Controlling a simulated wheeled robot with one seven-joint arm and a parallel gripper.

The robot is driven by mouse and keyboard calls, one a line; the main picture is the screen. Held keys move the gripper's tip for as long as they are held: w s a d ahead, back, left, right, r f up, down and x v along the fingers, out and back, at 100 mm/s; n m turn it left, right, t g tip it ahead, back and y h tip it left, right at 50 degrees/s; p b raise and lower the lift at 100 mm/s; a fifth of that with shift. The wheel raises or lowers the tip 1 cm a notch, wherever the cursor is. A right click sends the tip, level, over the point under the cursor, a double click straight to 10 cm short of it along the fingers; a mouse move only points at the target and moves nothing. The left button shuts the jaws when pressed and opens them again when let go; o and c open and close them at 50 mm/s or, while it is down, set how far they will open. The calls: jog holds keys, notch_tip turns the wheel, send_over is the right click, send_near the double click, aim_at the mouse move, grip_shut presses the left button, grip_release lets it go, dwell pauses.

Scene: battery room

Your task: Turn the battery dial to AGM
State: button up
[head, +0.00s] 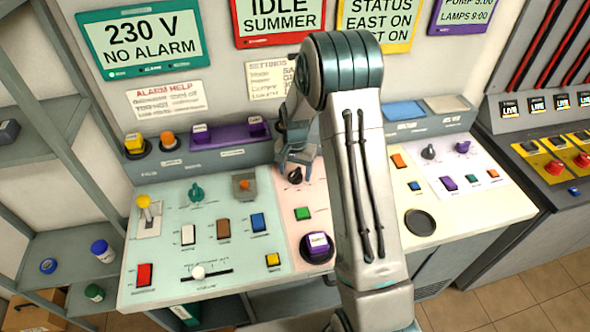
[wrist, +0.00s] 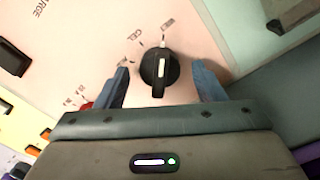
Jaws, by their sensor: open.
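The battery dial (head: 295,175) is a small black knob on the pink panel, partly behind my gripper in the head view. In the wrist view, the dial (wrist: 159,70) shows a white pointer line aimed up, towards a label that seems to read WET. A label like GEL lies to its upper left; I cannot make out AGM. My gripper (wrist: 160,85) is open, with one blue-grey finger on each side of the dial. Clear gaps show between the fingers and the knob. In the head view my gripper (head: 297,158) is just above the dial.
A teal knob (head: 196,191) and coloured switches are on the pale green panel to the left. A raised ledge (head: 180,160) runs behind.

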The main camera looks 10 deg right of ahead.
jog(key=shift+f, duration=0.4)
jog(key=shift+c, duration=0.3)
jog(key=c, duration=0.9)
